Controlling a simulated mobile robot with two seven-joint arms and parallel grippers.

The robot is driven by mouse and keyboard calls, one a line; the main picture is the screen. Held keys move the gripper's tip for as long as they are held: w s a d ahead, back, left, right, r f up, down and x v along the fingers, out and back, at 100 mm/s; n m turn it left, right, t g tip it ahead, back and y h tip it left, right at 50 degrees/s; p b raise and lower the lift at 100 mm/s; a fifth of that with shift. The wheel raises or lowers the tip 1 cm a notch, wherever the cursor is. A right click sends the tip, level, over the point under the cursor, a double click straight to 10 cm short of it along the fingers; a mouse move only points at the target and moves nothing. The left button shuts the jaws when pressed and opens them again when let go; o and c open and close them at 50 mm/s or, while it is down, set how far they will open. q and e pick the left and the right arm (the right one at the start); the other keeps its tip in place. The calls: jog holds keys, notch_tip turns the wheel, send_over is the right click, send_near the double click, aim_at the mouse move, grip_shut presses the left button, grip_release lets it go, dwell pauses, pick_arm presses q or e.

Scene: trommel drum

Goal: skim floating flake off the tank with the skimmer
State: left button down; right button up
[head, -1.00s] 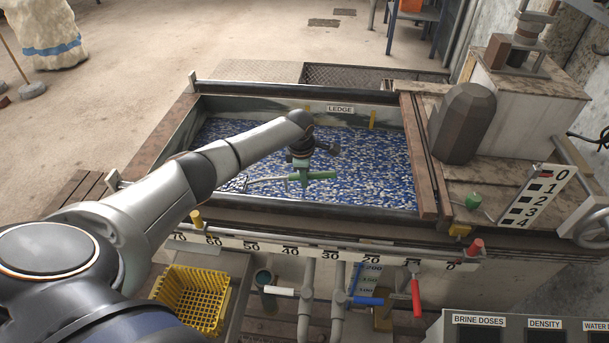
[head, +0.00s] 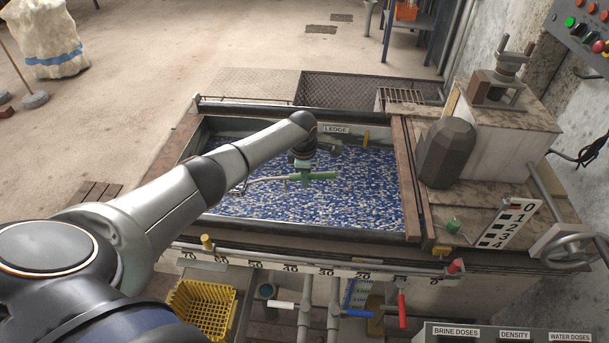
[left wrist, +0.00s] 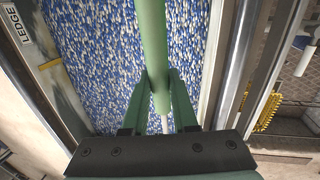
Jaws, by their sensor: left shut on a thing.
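The tank (head: 408,160) is full of liquid covered with blue and white floating flake (head: 350,195). My left arm reaches in from the left, and my left gripper (head: 302,172) is over the middle of the tank. It is shut on the green handle of the skimmer (head: 322,176), whose thin pale rod runs left, just above or at the surface. My right gripper is not in view.
The ledge (head: 337,129) runs along the tank's back wall. A dark faceted housing (head: 447,152) stands right of the tank. A yellow basket (head: 203,308) and coloured valve handles, one red (head: 402,310), sit below the front rail. A control panel (head: 583,30) is at upper right.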

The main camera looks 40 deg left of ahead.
pick_arm(q)
notch_tip(320, 180, up, 4)
jog(key=p, duration=0.3)
jog(key=shift+d+r+p, duration=0.1)
jog(key=shift+d+p, duration=0.05)
jog(key=shift+p, duration=0.15)
notch_tip(320, 180, up, 5)
jog(key=p, duration=0.5)
jog(key=shift+w+d+r+p, duration=0.1)
jog(key=shift+w+p, duration=0.05)
jog(key=shift+p, duration=0.15)
